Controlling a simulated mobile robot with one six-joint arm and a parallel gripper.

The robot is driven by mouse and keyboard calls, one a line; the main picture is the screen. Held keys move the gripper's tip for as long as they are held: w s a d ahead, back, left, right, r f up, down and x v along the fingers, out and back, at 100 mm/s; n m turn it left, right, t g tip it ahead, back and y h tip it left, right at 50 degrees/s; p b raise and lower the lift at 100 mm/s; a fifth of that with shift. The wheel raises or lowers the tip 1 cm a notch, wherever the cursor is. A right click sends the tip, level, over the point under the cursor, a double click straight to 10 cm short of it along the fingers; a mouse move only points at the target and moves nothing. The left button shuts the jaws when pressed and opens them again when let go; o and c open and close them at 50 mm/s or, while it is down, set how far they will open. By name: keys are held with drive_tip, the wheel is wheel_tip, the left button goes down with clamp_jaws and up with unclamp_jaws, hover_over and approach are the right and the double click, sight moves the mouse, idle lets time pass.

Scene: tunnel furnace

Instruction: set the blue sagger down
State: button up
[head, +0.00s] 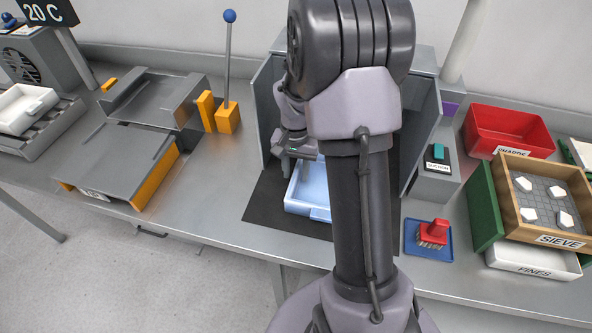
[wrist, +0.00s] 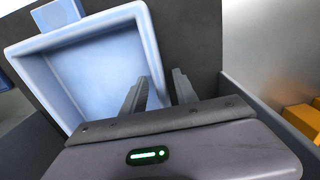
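The blue sagger (head: 305,190), a light-blue square open tray with a small tab, appears to rest flat on the dark mat (head: 262,205) inside the grey booth. My arm hides its right part in the head view. My gripper (head: 293,168) is at its upper left side. In the wrist view the sagger (wrist: 95,75) looks empty. My gripper (wrist: 162,80) straddles one side wall, with one finger inside the tray and the other outside. A dark gap shows between the wall and the outer finger, so the fingers look open.
The booth's side panels (head: 268,105) stand close around my gripper. To the left are an orange block with a blue-knobbed lever (head: 229,75) and a grey slide unit (head: 120,160). To the right are a red brush on a blue tray (head: 432,235), a red bin (head: 508,130) and a sieve (head: 545,200).

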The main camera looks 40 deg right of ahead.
drive_tip(key=s+a+r+n+t+p, duration=0.1)
drive_tip(key=a+r+p, duration=0.2)
drive_tip(key=r, duration=0.7)
drive_tip(key=s+a+r+p, duration=0.1)
drive_tip(key=a+r+p, duration=0.15)
drive_tip(key=r, duration=0.65)
drive_tip(key=s+a+r+n+t+y, duration=0.1)
drive_tip(key=s+a+r+n+t, duration=0.1)
drive_tip(key=s+a+r, duration=0.2)
drive_tip(key=s+a+r+n+t+y, duration=0.1)
drive_tip(key=s+a+r, duration=0.3)
drive_tip(key=s+a, duration=0.7)
drive_tip(key=shift+a+n+t, duration=0.5)
drive_tip(key=shift+n+t, duration=0.3)
drive_tip(key=shift+t, duration=0.1)
wheel_tip(320, 180, down, 3)
drive_tip(key=b, duration=0.3)
drive_tip(key=shift+s, duration=0.1)
